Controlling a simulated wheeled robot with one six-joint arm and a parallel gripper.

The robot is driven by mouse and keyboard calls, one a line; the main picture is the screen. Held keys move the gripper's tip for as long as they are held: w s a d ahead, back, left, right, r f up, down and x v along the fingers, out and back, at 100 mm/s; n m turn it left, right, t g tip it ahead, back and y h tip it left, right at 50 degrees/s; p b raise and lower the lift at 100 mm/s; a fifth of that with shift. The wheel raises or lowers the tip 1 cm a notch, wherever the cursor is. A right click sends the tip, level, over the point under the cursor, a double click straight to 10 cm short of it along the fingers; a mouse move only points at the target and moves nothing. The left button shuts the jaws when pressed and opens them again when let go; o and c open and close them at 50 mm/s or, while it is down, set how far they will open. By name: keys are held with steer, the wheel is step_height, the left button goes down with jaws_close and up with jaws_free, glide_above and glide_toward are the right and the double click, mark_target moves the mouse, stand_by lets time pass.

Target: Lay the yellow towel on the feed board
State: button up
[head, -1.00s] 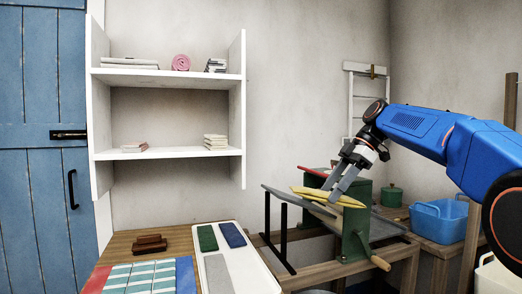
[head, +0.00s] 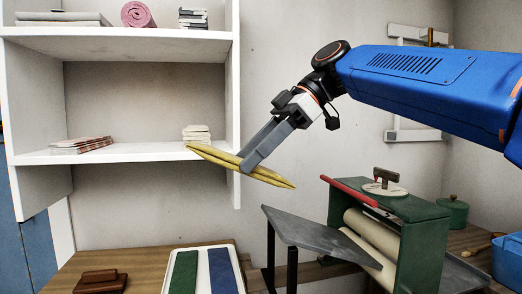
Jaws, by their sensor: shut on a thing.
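The yellow towel (head: 270,177) is a long, thin folded strip with pointed ends, tilted down to the right. My gripper (head: 250,160) is shut on it near its middle and holds it in the air, in front of the wall and the right side of the shelf. The feed board (head: 305,232) is a grey sloping board on dark legs, on the left side of the green mangle (head: 424,240). The towel is above the board's left end in the picture, clearly apart from it. The board's visible top is bare.
The mangle has cream rollers (head: 366,245) and a red bar (head: 348,190) on top. A white shelf (head: 120,156) with folded cloths stands at left. Below it, a white tray (head: 172,282) holds green and blue cloths. A blue basin (head: 508,262) and green pot (head: 452,212) are at right.

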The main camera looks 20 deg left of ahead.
steer(key=shift+f, duration=0.1)
steer(key=shift+w+d+f, duration=0.85)
steer(key=shift+d+f, duration=0.55)
steer(key=shift+f, duration=0.45)
steer(key=shift+w+d+f, duration=0.9)
steer(key=shift+d+f, duration=0.55)
steer(key=shift+f, duration=0.35)
steer(key=shift+w+d+f, duration=0.85)
steer(key=shift+d+f, duration=0.55)
steer(key=shift+f, duration=0.45)
steer(key=o, duration=1.4)
steer(key=v, duration=1.7)
steer(key=shift+w+d, duration=0.1)
steer(key=shift+d, duration=0.1)
